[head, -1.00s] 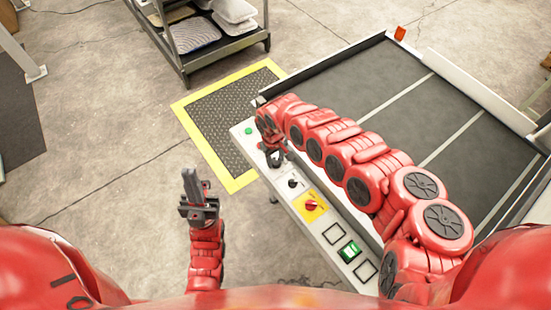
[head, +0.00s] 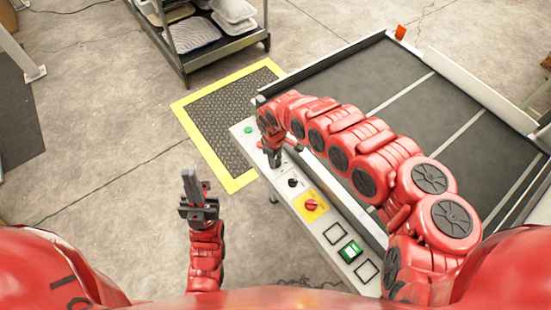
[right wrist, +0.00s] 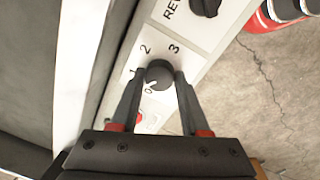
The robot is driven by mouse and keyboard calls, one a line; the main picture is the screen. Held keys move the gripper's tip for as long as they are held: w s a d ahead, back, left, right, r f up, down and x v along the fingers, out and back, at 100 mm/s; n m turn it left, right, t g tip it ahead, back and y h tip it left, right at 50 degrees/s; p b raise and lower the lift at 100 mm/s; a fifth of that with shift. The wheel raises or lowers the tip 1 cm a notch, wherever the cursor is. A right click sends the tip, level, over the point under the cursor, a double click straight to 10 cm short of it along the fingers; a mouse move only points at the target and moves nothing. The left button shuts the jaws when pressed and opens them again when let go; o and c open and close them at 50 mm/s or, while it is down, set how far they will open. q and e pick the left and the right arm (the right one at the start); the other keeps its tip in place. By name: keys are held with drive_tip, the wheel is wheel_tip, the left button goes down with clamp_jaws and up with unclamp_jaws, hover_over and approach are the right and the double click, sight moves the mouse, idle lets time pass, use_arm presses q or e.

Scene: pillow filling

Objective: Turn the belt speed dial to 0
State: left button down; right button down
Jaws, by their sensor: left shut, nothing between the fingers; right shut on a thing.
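The belt speed dial (right wrist: 159,74) is a round black knob on the pale control panel, with 0, 1, 2 and 3 printed around it. A small light mark on the knob shows at its lower left, near the 0. My right gripper (right wrist: 160,82) is shut on the dial, one finger on each side. In the head view my right gripper (head: 273,160) is over the panel and hides the dial. My left gripper (head: 192,182) is shut and empty, over the floor left of the panel.
The panel also carries a green button (head: 248,130), another black knob (head: 292,182), a red switch on a yellow plate (head: 311,205) and a lit green switch (head: 349,251). The dark conveyor belt (head: 390,75) lies beyond. A rack (head: 215,45) stands at the back.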

drive_tip(key=n, duration=0.6)
drive_tip(key=shift+d+n, duration=0.1)
drive_tip(key=shift+n, duration=0.2)
idle(0.4)
drive_tip(key=shift+c, duration=1.9)
unclamp_jaws()
wheel_tip(320, 180, up, 9)
drive_tip(key=shift+d+f, duration=0.15)
drive_tip(key=shift+f, duration=0.05)
wheel_tip(320, 180, up, 9)
drive_tip(key=p, duration=0.8)
hover_over(277, 161)
drive_tip(key=shift+s+f, duration=0.1)
drive_tip(key=shift+s, duration=0.3)
